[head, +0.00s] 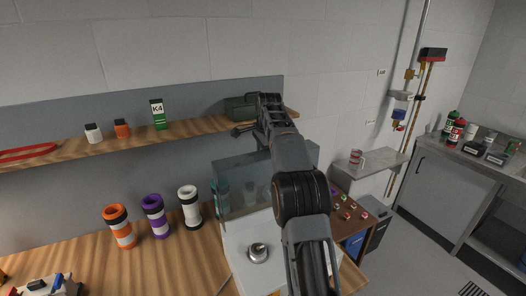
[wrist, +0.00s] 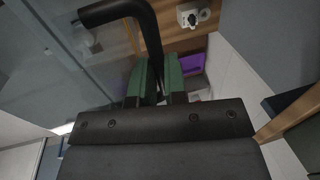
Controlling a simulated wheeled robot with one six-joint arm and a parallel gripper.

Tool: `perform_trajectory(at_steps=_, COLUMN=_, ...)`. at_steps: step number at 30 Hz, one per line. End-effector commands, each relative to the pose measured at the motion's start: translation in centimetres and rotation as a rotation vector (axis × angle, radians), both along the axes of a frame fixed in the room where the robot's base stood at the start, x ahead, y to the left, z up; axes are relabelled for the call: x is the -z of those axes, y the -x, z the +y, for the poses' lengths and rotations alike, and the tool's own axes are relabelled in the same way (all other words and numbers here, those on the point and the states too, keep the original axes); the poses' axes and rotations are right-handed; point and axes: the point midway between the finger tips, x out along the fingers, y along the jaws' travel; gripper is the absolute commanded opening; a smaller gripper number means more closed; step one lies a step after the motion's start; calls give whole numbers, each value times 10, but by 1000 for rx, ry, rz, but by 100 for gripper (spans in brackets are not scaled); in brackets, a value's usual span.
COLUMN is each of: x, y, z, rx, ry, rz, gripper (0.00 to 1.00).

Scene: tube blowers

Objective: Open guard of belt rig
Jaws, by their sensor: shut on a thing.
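The belt rig's clear guard (head: 240,188) stands on a white base (head: 240,262) on the wooden bench. Its clear panel also fills the upper left of the wrist view (wrist: 50,55). A bent black bar handle (wrist: 112,11) runs along this panel and down between my green finger pads. My gripper (wrist: 162,82) is shut on this handle. In the head view my gripper (head: 268,106) is high above the rig, near the shelf's right end. My arm hides the guard's right part, and I cannot tell how far the guard is open.
Orange (head: 120,228), purple (head: 154,217) and white (head: 189,207) ringed tubes stand left of the rig. A round metal part (head: 258,253) sits on the white base. Open floor (head: 420,255) lies at right.

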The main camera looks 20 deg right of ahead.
Motion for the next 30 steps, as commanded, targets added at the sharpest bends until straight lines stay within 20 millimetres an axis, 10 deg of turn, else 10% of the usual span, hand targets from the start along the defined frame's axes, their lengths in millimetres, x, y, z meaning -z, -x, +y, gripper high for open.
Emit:
perform_trajectory(at_steps=8, x=5, y=2, z=-4, rx=2, ry=-6, rz=12, gripper=0)
perform_trajectory(at_steps=9, x=5, y=2, z=-4, rx=2, ry=-6, rz=12, gripper=15)
perform_trajectory(at_steps=16, x=3, y=2, z=-4, rx=4, ry=-4, rz=6, gripper=37)
perform_trajectory(at_steps=30, x=-22, y=5, z=-3, rx=5, ry=-2, rz=-1, gripper=38)
